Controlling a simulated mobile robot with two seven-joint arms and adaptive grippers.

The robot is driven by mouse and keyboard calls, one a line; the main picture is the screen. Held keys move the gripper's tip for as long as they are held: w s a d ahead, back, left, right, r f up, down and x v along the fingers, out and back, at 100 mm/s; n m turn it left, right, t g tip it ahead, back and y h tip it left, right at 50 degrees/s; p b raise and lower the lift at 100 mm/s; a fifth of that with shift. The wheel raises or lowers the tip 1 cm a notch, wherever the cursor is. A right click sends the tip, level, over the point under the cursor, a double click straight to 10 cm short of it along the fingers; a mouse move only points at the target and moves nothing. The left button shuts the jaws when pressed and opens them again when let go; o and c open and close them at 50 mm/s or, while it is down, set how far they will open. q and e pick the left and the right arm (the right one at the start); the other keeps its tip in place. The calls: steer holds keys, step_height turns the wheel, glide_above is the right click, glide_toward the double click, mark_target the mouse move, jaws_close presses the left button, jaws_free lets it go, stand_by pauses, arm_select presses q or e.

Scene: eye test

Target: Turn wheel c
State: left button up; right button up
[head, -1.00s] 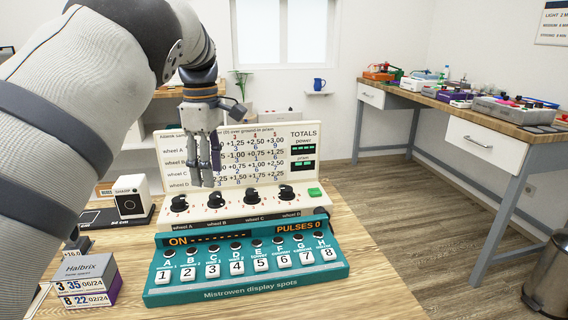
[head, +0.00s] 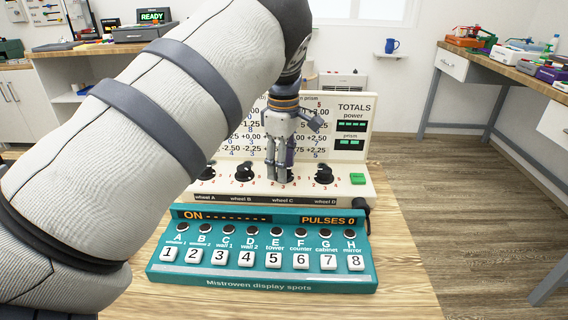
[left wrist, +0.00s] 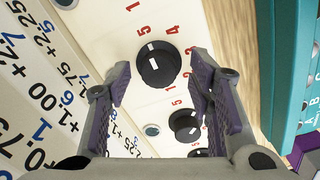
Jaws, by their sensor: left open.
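A cream console carries a row of black knobs along its front slope: wheel A (head: 207,171), wheel B (head: 244,173), wheel C (head: 285,176) and wheel D (head: 324,174). My left gripper (head: 280,180) points down at wheel C, its fingers partly hiding that knob. In the left wrist view, a black knob with white marks, apparently wheel C (left wrist: 158,64), lies between the open fingers (left wrist: 157,80). I cannot tell whether the fingertips reach down around it. Two further knobs show lower in that view. My right gripper is not in view.
A teal keypad box (head: 262,284) reading ON and PULSES 0 stands in front of the console. A green button (head: 357,179) lies right of wheel D. A number chart with TOTALS panel (head: 352,122) rises behind the knobs. Bare wooden table (head: 405,290) is at the right.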

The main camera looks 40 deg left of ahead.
arm_select(q)
steer(key=shift+f, duration=0.15)
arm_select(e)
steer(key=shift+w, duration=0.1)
arm_select(q)
jaws_close()
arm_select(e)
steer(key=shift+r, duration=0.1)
